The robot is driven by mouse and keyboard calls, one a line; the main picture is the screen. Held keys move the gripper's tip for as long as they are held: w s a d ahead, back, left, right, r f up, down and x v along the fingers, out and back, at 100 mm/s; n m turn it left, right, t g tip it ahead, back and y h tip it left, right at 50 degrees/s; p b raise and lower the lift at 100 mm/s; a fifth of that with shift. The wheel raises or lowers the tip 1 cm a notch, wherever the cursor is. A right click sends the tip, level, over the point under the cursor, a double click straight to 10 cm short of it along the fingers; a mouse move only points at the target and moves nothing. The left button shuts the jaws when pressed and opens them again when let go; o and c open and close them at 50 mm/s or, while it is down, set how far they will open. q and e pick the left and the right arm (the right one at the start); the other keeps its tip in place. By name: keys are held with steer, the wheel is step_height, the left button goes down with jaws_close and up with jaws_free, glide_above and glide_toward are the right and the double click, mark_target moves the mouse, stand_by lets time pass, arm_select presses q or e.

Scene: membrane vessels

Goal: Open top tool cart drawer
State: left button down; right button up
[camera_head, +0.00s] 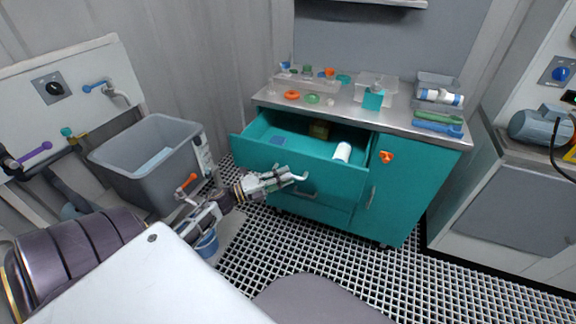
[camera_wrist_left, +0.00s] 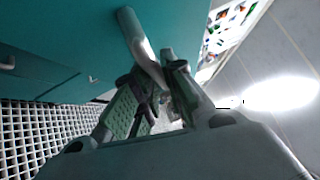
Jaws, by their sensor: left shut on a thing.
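The teal tool cart (camera_head: 408,190) stands in the middle of the head view with a grey metal top. Its top drawer (camera_head: 300,163) is pulled out, and its inside shows. My left gripper (camera_head: 290,176) is at the front of this drawer, shut on the drawer's handle (camera_head: 301,177). In the left wrist view the grey handle bar (camera_wrist_left: 140,42) runs between the fingers (camera_wrist_left: 160,88). My right gripper is in neither view.
Below is another teal drawer (camera_head: 312,198). Small coloured parts and blue and green tools (camera_head: 437,125) lie on the cart top. Grating floor (camera_head: 300,255) in front is open.

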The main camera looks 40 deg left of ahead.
arm_select(q)
steer(key=shift+s+d+p, duration=0.2)
steer(key=shift+s+p, duration=0.1)
steer(key=shift+s, duration=0.45)
steer(key=shift+s+d+p, duration=0.15)
steer(key=shift+s+p, duration=0.1)
steer(key=shift+s, duration=0.5)
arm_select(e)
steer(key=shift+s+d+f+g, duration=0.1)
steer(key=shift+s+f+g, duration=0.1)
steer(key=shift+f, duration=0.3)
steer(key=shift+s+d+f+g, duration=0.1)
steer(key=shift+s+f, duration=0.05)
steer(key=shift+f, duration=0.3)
arm_select(q)
steer(key=c, duration=1.5)
jaws_free()
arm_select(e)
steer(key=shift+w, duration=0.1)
arm_select(q)
steer(key=shift+s+a, duration=0.1)
steer(key=shift+s, duration=0.05)
steer(key=shift+v, duration=5.85)
steer(key=shift+s+f, duration=0.1)
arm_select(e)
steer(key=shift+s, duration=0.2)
